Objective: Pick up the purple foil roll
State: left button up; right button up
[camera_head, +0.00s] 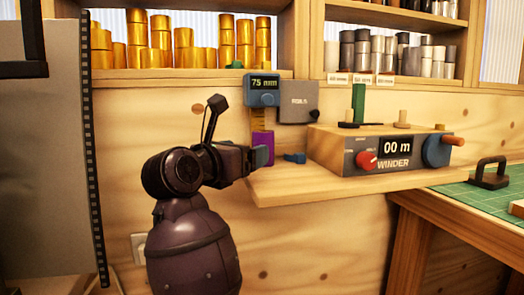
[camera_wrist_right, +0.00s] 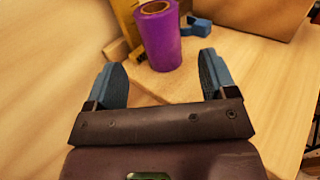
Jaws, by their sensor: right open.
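The purple foil roll (camera_head: 263,143) stands upright on the wooden shelf, below the 75 mm gauge. Its lower part is partly hidden by my gripper in the head view. In the right wrist view the purple foil roll (camera_wrist_right: 161,38) stands straight ahead, with a brown core at its top. My right gripper (camera_head: 262,157) is open, its blue fingers pointing at the roll. In the right wrist view the right gripper (camera_wrist_right: 163,62) has one finger to each side of the roll's line, with a visible gap on both sides. My left gripper is not in view.
The 75 mm gauge (camera_head: 263,90) rises behind the roll, beside a grey box (camera_head: 299,103). A small blue piece (camera_head: 294,158) lies right of the roll. The winder (camera_head: 385,150) stands farther right. Gold rolls (camera_head: 160,40) fill the upper shelf. Bare wooden shelf (camera_head: 290,187) lies in front.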

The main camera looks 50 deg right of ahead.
aim_at(257, 143)
jog(key=d, duration=0.2)
jog(key=d+b, duration=0.1)
jog(key=shift+w+d+r, duration=0.45)
jog(key=shift+d, duration=0.5)
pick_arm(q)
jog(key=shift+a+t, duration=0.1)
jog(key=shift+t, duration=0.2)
pick_arm(e)
jog(key=shift+r, duration=0.1)
jog(key=c, duration=1.1)
jog(key=shift+o, duration=0.2)
